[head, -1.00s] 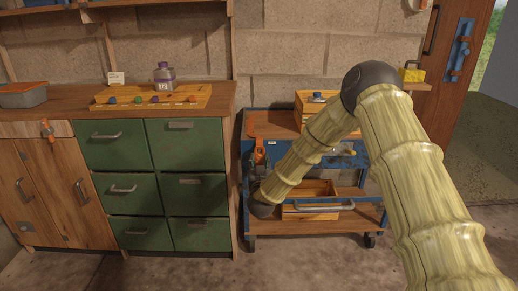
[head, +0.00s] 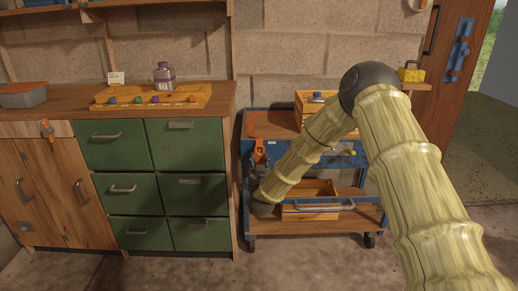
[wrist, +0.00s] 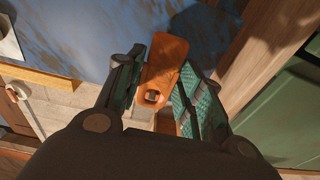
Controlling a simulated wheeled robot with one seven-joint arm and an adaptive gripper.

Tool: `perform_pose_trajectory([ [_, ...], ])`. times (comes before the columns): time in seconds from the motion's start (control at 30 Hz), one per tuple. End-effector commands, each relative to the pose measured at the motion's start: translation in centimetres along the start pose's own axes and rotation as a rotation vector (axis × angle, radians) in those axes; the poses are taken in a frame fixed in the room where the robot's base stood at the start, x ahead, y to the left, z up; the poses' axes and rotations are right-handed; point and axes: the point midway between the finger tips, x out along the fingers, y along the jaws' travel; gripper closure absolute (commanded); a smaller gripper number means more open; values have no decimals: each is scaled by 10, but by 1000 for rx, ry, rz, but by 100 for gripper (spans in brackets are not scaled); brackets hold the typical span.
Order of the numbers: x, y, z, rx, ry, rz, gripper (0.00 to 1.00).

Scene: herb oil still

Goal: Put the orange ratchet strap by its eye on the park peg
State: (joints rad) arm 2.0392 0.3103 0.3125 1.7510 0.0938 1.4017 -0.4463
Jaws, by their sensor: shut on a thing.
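The orange ratchet strap (wrist: 166,60) lies between the two fingers of my gripper (wrist: 161,64) in the wrist view, its end with a dark hole towards the palm. My gripper is shut on it. In the head view the orange strap (head: 258,150) shows upright at the left end of the blue cart, just above my gripper (head: 257,169), which is small and partly hidden by my arm. I cannot make out the park peg for certain in either view.
The blue cart (head: 300,207) has a wooden top and a lower shelf with a wooden box (head: 318,187). A green drawer cabinet (head: 185,147) stands close on its left. A blue board (head: 461,50) hangs on the door at right. Bare floor lies in front.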

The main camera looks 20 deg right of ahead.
Motion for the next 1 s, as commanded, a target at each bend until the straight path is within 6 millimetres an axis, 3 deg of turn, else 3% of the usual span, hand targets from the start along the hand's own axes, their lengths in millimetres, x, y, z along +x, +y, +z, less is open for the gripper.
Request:
perform_pose_trajectory([
  [1.0,7,0,1,0,0,0,86],
])
